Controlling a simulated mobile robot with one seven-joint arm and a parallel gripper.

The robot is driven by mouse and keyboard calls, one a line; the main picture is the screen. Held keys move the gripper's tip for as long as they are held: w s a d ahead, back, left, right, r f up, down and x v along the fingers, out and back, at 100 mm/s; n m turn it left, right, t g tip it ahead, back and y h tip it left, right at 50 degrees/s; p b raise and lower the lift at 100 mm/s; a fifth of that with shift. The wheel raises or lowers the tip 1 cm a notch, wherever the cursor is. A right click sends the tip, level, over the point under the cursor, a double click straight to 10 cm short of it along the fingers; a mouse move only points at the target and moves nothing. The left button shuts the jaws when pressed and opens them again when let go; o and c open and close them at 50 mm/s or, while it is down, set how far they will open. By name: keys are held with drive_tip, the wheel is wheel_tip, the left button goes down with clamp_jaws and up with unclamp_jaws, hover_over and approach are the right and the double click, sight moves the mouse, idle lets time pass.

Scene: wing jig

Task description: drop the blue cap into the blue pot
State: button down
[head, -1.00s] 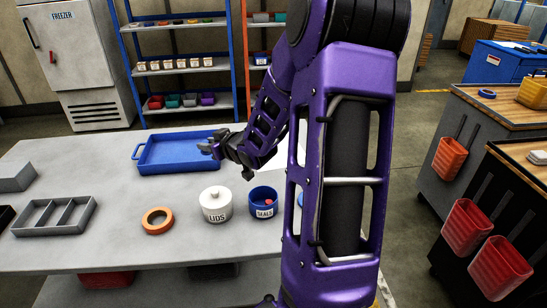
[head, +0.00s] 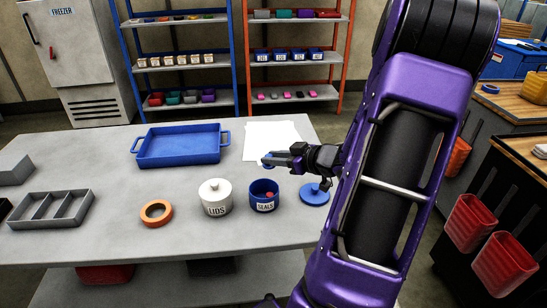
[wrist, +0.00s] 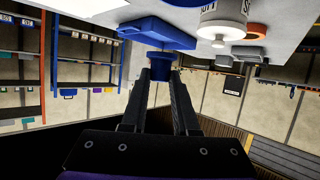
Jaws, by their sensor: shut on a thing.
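The blue pot (head: 264,204), labelled SEALS, stands upright and open on the grey table, with a small red thing (head: 269,195) inside. My gripper (head: 272,160) is shut on the blue cap (head: 266,160), which shows as a small blue piece at the fingertips. Gripper and cap are raised above the table and appear just above the pot in the head view, apart from it; the exact offset in depth is hard to tell. In the wrist view the cap (wrist: 160,59) sits between the fingertips. The pot is not seen there.
A white lidded pot (head: 215,200) labelled LIDS stands just left of the blue pot. A blue disc-shaped lid (head: 314,196) lies to the right. A blue tray (head: 180,160), orange ring (head: 145,213), grey divided tray (head: 42,221) and white paper (head: 285,133) are also on the table.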

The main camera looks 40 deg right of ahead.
sight(274, 167)
wheel_tip(274, 167, down, 3)
drive_tip(key=b, duration=0.2)
drive_tip(key=shift+f+b, duration=0.2)
drive_tip(key=shift+b, duration=0.15)
drive_tip(key=shift+r, duration=0.1)
drive_tip(key=c, duration=0.6)
unclamp_jaws()
drive_tip(key=p+v, duration=0.4)
drive_tip(key=v, duration=1.3)
drive_tip(key=shift+r, duration=0.2)
drive_tip(key=shift+s+d, duration=0.1)
